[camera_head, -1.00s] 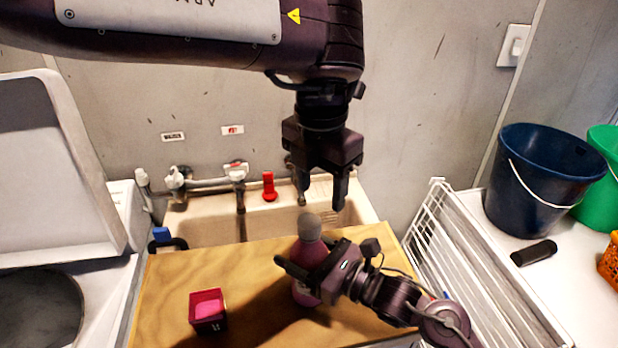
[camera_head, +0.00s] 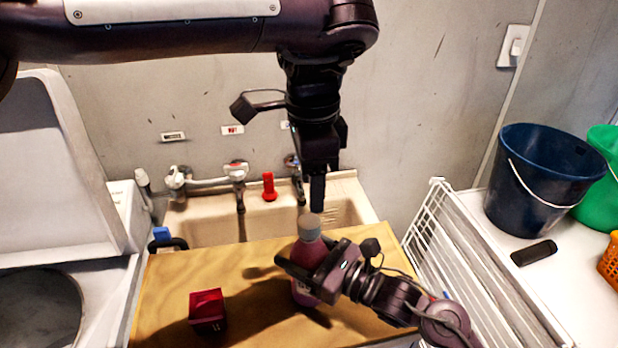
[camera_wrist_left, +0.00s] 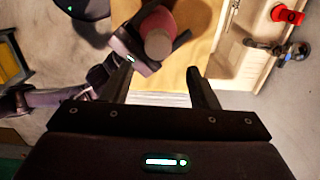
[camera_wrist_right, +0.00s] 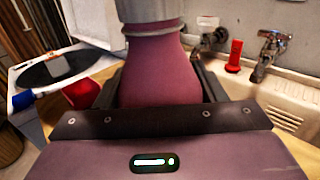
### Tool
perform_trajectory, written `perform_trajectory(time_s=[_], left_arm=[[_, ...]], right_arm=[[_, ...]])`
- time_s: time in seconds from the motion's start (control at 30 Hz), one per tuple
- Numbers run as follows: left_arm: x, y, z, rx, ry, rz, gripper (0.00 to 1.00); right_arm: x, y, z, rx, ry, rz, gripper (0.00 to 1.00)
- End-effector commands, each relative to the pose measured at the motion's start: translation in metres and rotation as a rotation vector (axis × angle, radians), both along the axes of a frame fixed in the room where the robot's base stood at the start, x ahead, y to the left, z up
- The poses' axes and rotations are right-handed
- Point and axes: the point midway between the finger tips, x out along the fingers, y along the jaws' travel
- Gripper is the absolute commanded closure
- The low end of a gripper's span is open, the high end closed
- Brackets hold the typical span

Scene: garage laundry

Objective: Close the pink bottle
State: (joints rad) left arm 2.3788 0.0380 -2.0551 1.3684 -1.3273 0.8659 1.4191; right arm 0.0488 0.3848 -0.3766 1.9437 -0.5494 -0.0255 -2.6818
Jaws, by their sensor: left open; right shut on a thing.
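The pink bottle (camera_head: 303,294) stands upright on the wooden board (camera_head: 245,258), with a grey cap (camera_head: 310,222) on its top. I cannot tell how tight the cap is. My right gripper (camera_head: 308,258) is shut around the bottle's body; the bottle fills the space between its fingers in the right wrist view (camera_wrist_right: 150,75). My left gripper (camera_head: 317,205) points down, open and empty, just above the cap. In the left wrist view the cap (camera_wrist_left: 158,44) lies between and beyond the open fingers, apart from them.
A red box (camera_head: 207,314) stands on the board at the left. Behind is a sink (camera_head: 215,232) with taps and a red object (camera_head: 269,187). A white rack (camera_head: 470,270) and a dark blue bucket (camera_head: 540,180) are at the right. The board's left part is mostly clear.

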Motion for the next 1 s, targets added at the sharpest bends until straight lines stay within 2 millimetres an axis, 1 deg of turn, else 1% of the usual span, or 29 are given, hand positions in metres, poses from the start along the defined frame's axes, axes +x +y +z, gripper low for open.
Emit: perform_trajectory(time_s=[0.03,0.1,0.2,0.3,0.4,0.67,0.77,0.87,1.0], left_arm=[[-0.001,0.001,0.001,-0.002,0.004,0.09,0.46],[-0.001,0.002,0.002,-0.001,0.009,0.204,0.46],[-0.002,0.004,0.002,0.003,0.012,0.321,0.46],[-0.003,0.004,0.003,0.004,0.015,0.385,0.46],[-0.003,0.005,0.003,0.004,0.016,0.411,0.46],[-0.003,0.005,0.003,0.004,0.016,0.411,0.46],[-0.003,0.005,0.0,0.005,0.016,0.41,0.46],[-0.003,0.005,-0.01,0.007,0.019,0.41,0.46],[-0.004,0.006,-0.032,0.007,0.02,0.41,0.46]], right_arm=[[0.0,0.0,0.0,0.001,-0.001,-0.001,1.0],[0.0,0.0,0.0,0.001,-0.001,-0.001,1.0],[0.0,0.0,0.0,0.001,-0.001,-0.001,1.0],[0.0,0.0,0.0,0.001,-0.001,-0.001,1.0],[0.0,0.0,0.0,0.001,-0.001,-0.001,1.0],[0.0,0.0,0.0,0.001,-0.001,-0.001,1.0],[0.0,0.0,0.0,0.001,-0.001,-0.001,1.0],[0.0,0.0,0.0,0.001,-0.001,-0.001,1.0],[0.0,0.0,0.0,0.001,-0.001,-0.001,1.0]])
